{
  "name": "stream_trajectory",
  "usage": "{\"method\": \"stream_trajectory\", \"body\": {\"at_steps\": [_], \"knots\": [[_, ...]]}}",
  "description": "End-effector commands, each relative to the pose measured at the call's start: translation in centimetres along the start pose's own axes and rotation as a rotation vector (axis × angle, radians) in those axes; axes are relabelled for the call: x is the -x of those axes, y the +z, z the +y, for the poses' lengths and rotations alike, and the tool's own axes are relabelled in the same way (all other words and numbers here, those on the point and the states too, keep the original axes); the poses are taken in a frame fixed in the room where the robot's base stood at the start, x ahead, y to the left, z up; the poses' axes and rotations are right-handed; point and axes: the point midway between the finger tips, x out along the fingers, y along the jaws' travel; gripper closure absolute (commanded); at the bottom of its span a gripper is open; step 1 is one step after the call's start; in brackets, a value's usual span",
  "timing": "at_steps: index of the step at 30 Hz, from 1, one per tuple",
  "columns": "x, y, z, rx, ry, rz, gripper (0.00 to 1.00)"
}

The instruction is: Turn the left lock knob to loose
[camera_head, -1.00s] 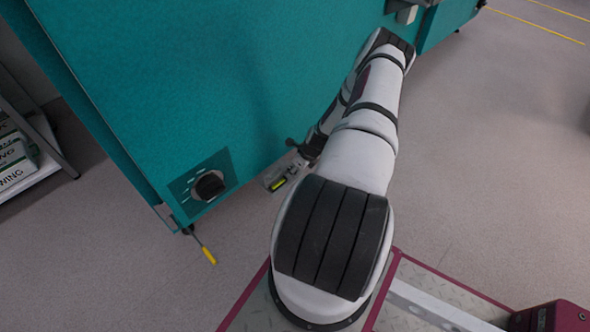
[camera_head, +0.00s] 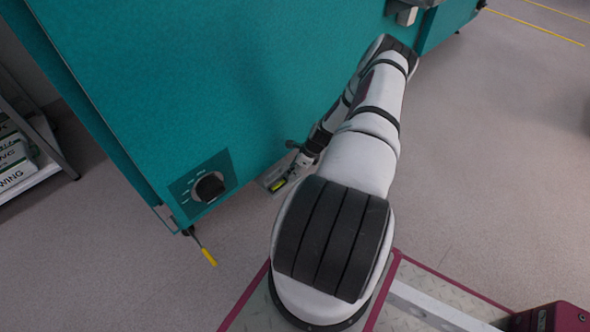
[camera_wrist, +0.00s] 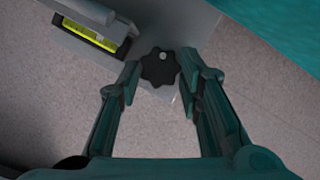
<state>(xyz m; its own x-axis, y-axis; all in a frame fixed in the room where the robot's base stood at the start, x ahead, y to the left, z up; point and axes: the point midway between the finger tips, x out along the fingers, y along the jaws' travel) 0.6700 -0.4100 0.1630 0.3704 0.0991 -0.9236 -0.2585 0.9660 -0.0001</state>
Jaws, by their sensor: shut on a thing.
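In the wrist view a black star-shaped knob (camera_wrist: 159,70) with a pale centre sits on a grey plate (camera_wrist: 178,27). My gripper (camera_wrist: 159,78) has one finger on each side of the knob and is shut on it. I cannot read from the views whether the knob is tight or loose. In the head view my own arm hides most of the gripper and this knob, low beside the teal cabinet (camera_head: 235,75).
A yellow level vial (camera_wrist: 88,31) in a grey housing lies just left of the knob. A black dial (camera_head: 209,186) is on the cabinet's lower left corner, with a yellow-handled part (camera_head: 208,257) below it. A shelf (camera_head: 45,160) stands at far left.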

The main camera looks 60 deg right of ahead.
Motion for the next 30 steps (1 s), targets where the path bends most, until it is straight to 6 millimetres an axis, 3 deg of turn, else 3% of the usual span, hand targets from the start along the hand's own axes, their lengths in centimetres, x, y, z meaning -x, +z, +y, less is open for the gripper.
{"method": "stream_trajectory", "body": {"at_steps": [30], "knots": [[-0.20,0.45,-1.03,0.853,0.351,0.003,0.95]]}}
